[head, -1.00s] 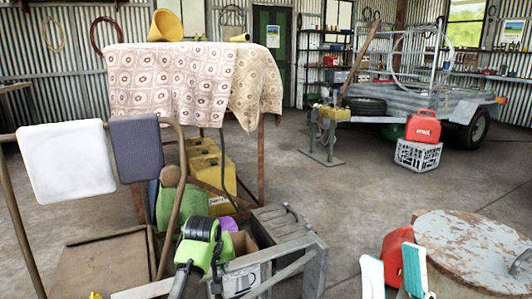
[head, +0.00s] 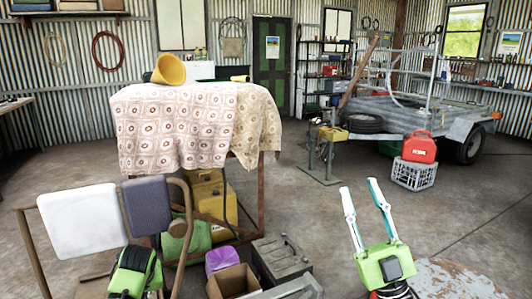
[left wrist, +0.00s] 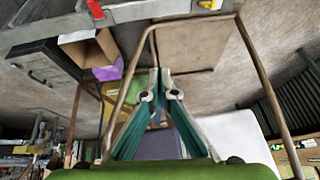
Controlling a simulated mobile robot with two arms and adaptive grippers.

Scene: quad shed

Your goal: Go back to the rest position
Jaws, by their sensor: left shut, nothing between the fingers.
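My left gripper (head: 135,270) shows as a green and black body at the bottom left of the head view, in front of the grey pad; its fingers are hidden there. In the left wrist view its teal fingers (left wrist: 159,75) meet at their tips, shut and empty. My right gripper (head: 359,187) stands at the lower right of the head view, its two white and teal fingers pointing up and apart, open with nothing between them.
A brown tube frame carries a white pad (head: 82,221) and a grey pad (head: 147,204) near my left gripper. A cardboard box (head: 233,281) and grey toolbox (head: 281,259) stand low in front. A cloth-covered table (head: 185,125) is behind.

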